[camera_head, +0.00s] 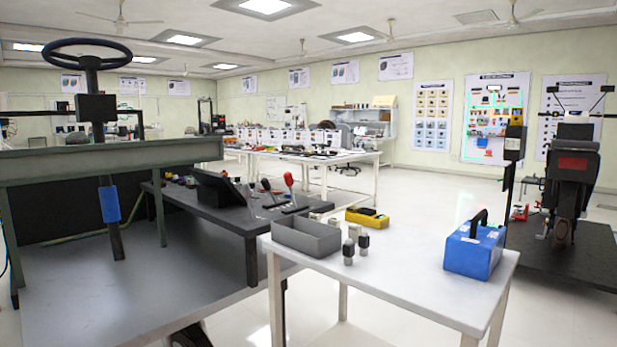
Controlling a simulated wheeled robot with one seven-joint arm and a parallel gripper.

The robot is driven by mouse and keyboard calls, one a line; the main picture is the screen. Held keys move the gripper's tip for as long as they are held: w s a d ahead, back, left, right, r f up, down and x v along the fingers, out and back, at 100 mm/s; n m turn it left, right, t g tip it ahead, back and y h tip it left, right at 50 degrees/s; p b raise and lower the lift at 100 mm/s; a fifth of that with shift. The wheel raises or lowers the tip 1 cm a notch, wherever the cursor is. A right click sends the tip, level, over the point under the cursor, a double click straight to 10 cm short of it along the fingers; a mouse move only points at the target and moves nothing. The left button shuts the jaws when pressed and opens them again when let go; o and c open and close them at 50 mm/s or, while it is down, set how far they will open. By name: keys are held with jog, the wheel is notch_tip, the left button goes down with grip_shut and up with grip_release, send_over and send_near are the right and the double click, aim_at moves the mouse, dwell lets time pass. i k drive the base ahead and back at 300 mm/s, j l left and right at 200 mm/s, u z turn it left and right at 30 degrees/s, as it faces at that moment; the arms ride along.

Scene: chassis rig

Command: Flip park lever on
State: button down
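Several levers stand on the dark bench of the chassis rig (165,193), left of the middle. One is a lever with a red knob (288,180), standing up at a tilt. Beside it to the left is a thinner lever with a dark knob (266,186). I cannot tell which is the park lever, or whether it is on. No label can be read at this size. My gripper is not in view.
A white table (400,282) in front holds a grey tray (306,236), a yellow box (367,217) and a blue toolbox (474,250). A steering wheel (86,45) on a column rises at left. Clear floor lies beyond the table.

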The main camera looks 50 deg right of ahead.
aim_at(288, 176)
jog(key=i+l+z, duration=0.15)
jog(key=i+z, duration=0.25)
jog(key=i, duration=0.25)
jog(key=i+j+z, duration=0.1)
jog(key=i+z, duration=0.3)
jog(key=i, duration=0.3)
